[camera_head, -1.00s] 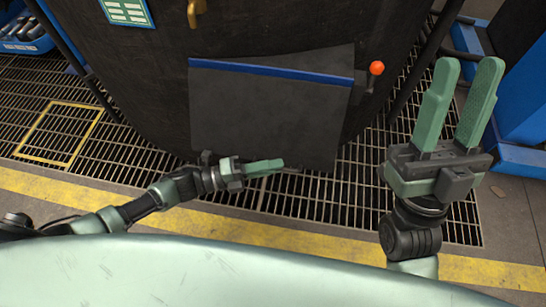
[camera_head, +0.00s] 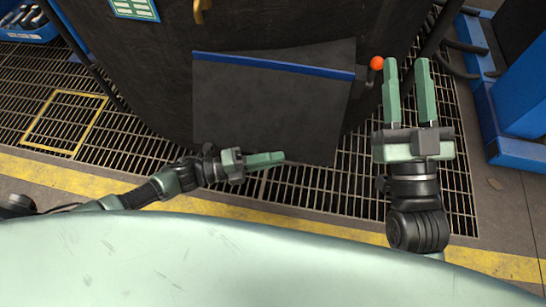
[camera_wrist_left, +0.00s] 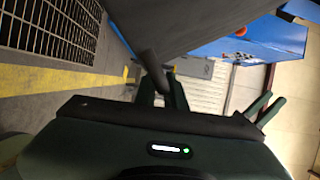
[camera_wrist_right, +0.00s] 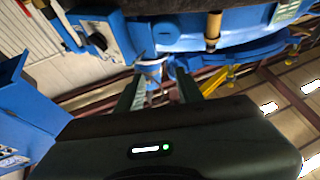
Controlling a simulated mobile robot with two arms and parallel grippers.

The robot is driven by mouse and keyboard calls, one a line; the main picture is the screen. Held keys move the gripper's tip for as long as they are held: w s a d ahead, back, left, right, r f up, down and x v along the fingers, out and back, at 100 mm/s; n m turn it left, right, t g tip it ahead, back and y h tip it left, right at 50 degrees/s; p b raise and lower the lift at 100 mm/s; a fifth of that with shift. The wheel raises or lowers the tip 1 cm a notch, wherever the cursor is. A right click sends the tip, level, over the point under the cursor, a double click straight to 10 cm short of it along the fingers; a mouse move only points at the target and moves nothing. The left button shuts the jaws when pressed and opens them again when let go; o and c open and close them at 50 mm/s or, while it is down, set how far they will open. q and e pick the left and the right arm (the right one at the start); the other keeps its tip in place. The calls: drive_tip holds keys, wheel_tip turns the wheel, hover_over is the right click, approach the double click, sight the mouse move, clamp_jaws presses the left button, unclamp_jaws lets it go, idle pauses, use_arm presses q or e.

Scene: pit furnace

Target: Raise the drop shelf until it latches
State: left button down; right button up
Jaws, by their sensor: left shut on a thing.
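The drop shelf (camera_head: 270,105) is a dark flat panel with a blue strip (camera_head: 270,65) along its far edge. It hangs sloping against the dark round furnace body. My left gripper (camera_head: 272,158) is at the panel's near lower edge. In the left wrist view its fingers close around a dark rod (camera_wrist_left: 152,68) at the edge of the shelf (camera_wrist_left: 205,25). The head view hides most of this grip. My right gripper (camera_head: 404,65) is open and empty, its fingers apart and pointing away from me, right of the panel. No latch is clearly visible.
A lever with an orange-red ball knob (camera_head: 377,63) stands at the shelf's right corner, close to my right gripper's left finger. A blue structure (camera_head: 520,100) is at far right. Floor grating (camera_head: 320,190) and a yellow stripe (camera_head: 60,178) lie below. A blue bin (camera_head: 30,25) is far left.

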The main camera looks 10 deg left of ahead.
drive_tip(key=shift+a+f, duration=0.1)
drive_tip(key=shift+f, duration=0.05)
drive_tip(key=c, duration=0.7)
drive_tip(key=a+f+m, duration=0.2)
drive_tip(key=f+m, duration=0.1)
drive_tip(key=w+a+f+m, duration=0.1)
drive_tip(key=a+f+m, duration=0.1)
drive_tip(key=f+m, duration=0.1)
drive_tip(key=a+f+m, duration=0.2)
drive_tip(key=f+m, duration=0.1)
drive_tip(key=m, duration=0.2)
drive_tip(key=shift+w+f, duration=0.15)
drive_tip(key=shift+f, duration=0.15)
clamp_jaws()
drive_tip(key=m+g+h, duration=0.4)
drive_tip(key=m+h, duration=0.2)
drive_tip(key=m, duration=2.2)
approach(293, 158)
wheel_tip(293, 158, down, 4)
drive_tip(key=s, duration=0.2)
drive_tip(key=shift+w+r, duration=0.75)
drive_tip(key=shift+w, duration=0.55)
drive_tip(key=shift+w+r, duration=0.7)
drive_tip(key=shift+w, duration=0.55)
drive_tip(key=shift+w+r, duration=0.75)
drive_tip(key=shift+w, duration=0.55)
